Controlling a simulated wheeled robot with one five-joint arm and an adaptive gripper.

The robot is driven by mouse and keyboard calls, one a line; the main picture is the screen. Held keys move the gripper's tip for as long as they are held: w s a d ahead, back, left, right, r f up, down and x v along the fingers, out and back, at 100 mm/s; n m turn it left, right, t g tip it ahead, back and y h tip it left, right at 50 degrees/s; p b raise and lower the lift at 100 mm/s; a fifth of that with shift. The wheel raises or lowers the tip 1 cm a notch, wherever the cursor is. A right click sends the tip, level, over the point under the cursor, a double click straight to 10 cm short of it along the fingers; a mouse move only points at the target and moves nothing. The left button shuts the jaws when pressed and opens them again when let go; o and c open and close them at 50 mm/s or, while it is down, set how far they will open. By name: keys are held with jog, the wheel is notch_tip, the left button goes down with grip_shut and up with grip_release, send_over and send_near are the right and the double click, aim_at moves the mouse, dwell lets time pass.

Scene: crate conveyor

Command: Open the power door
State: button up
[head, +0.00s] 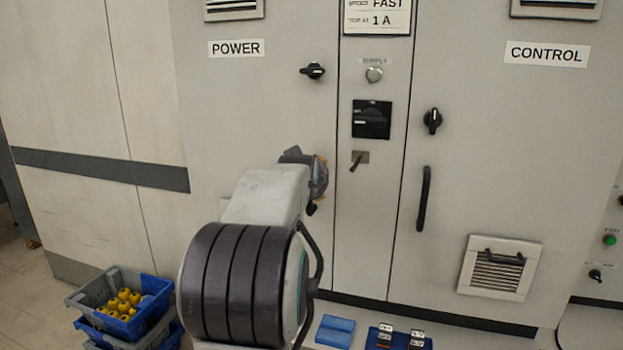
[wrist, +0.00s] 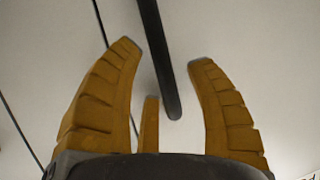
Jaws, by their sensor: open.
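The power door (head: 225,120), under the POWER label (head: 236,48), looks flush with the cabinet front. Its black knob (head: 312,70) lies about horizontal near the door's right edge. My gripper (head: 318,185) is in front of this door, below the knob, and my arm hides the door behind it. In the wrist view my gripper (wrist: 165,54) is open, with its orange fingers spread. A dark bar handle (wrist: 158,60) runs between the fingertips, and its end shows there. It appears to be the power door's handle. I cannot tell whether a finger touches it.
A narrow panel right of the door holds a black switch (head: 371,119) and a small lever (head: 358,160). The control door (head: 490,150) has its own knob (head: 432,120) and handle (head: 424,198). A blue-grey crate (head: 150,312) with yellow items stands at lower left.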

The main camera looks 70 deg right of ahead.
jog(key=shift+o, duration=0.2)
grip_shut()
dwell(0.5)
